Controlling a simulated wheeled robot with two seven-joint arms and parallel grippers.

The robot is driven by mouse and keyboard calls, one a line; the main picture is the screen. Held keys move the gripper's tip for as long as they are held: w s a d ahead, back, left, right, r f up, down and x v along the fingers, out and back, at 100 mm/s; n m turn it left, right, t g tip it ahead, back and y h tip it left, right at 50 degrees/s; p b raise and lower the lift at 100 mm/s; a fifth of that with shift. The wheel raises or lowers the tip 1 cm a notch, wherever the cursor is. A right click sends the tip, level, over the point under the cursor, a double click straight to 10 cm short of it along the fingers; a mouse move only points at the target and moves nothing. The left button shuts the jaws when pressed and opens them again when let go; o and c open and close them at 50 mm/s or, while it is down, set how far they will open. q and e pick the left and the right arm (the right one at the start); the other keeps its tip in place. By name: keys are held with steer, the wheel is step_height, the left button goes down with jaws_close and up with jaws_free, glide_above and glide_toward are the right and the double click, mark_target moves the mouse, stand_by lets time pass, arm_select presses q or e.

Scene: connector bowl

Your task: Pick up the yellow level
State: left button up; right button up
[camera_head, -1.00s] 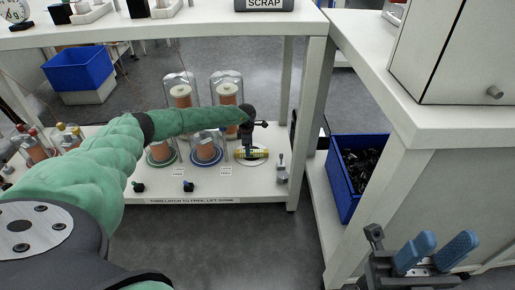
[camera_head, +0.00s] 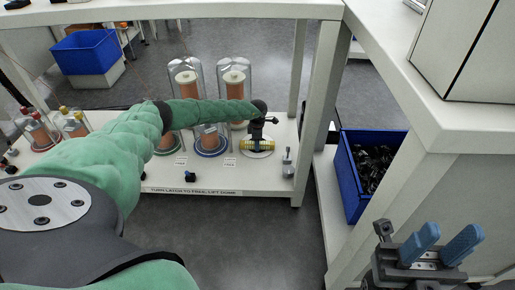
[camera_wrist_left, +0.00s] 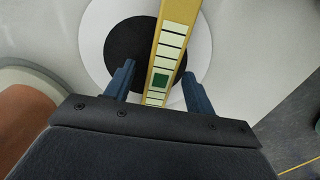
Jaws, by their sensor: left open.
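The yellow level (camera_head: 251,145) lies on a white round base with a dark centre on the low shelf, seen in the head view. In the left wrist view the level (camera_wrist_left: 174,40) is a long yellow bar with pale segments and a dark green square, passing between my fingers. My left gripper (camera_wrist_left: 160,88) is open, with one blue finger on each side of the level and gaps visible. In the head view my left gripper (camera_head: 262,134) is small and partly hidden by its dark wrist. My right gripper (camera_head: 441,246) is open and empty at lower right, far from the level.
Glass domes over copper coils (camera_head: 234,85) stand just behind and left of the level. A small grey latch (camera_head: 288,163) stands to its right, near the shelf post (camera_head: 312,110). A blue bin (camera_head: 352,185) of dark parts sits further right.

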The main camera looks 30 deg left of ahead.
arm_select(q)
steer(key=shift+f, duration=0.55)
steer(key=shift+c, duration=0.2)
steer(key=c, duration=1.1)
steer(key=shift+r, duration=0.1)
steer(key=shift+c, duration=0.2)
